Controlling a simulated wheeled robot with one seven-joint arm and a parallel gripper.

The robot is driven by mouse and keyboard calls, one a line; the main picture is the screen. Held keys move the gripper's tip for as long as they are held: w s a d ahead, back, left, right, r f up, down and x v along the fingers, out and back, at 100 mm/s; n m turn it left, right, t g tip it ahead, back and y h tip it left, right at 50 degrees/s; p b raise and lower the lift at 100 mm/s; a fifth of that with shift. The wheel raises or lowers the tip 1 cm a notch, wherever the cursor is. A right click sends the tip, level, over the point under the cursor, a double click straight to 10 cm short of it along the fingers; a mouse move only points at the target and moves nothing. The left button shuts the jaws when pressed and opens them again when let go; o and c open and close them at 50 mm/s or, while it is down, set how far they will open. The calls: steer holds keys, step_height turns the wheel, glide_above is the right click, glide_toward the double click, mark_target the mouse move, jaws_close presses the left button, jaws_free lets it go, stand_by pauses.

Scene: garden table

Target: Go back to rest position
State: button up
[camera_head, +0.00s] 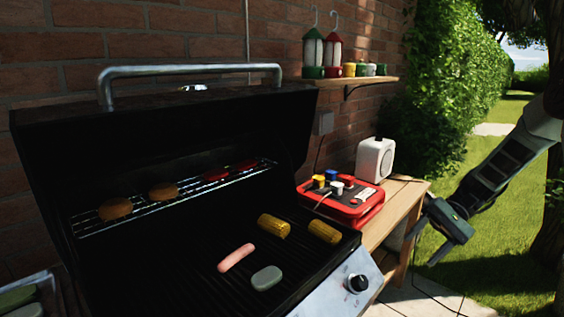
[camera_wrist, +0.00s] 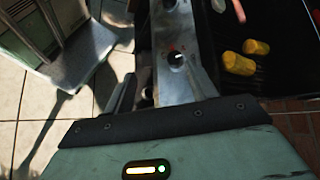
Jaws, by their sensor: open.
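My gripper (camera_head: 422,248) hangs at the right in the head view, beside the wooden side table and over the grass and paving. Its fingers point down and are apart, with nothing between them. It is clear of the grill (camera_head: 190,270) and the food. In the wrist view, my gripper's green body fills the bottom, and the grill's front panel with its black knob (camera_wrist: 176,59) shows beyond it. My arm reaches in from the upper right in the head view.
The open grill holds two corn cobs (camera_head: 273,226), a pink sausage (camera_head: 236,257) and a grey-green oval piece (camera_head: 266,278). Buns (camera_head: 115,208) and red sausages sit on its rack. The side table (camera_head: 408,197) carries a red case (camera_head: 352,211) and a white box (camera_head: 375,160).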

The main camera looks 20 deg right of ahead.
steer(key=s+a+r+n+g+h, duration=0.1)
steer(key=s+a+r+n+h, duration=0.15)
steer(key=a, duration=0.55)
steer(key=s+a+r+n+g+h, duration=0.1)
steer(key=s+a+n+h, duration=0.15)
steer(key=a, duration=0.45)
steer(key=s+a+r+n+h, duration=0.1)
steer(key=a+r+n+h, duration=0.15)
steer(key=a, duration=0.55)
steer(key=s+a+r+n+t+h, duration=0.1)
steer(key=s+a+n+t, duration=0.1)
steer(key=s+a+n, duration=0.2)
steer(key=s+a+r+n+t+h+p, duration=0.1)
steer(key=s+a+n+h, duration=0.1)
steer(key=s+a, duration=0.4)
steer(key=s+n, duration=0.1)
steer(key=s, duration=0.4)
steer(key=shift+n+t, duration=0.35)
steer(key=shift+t, duration=0.05)
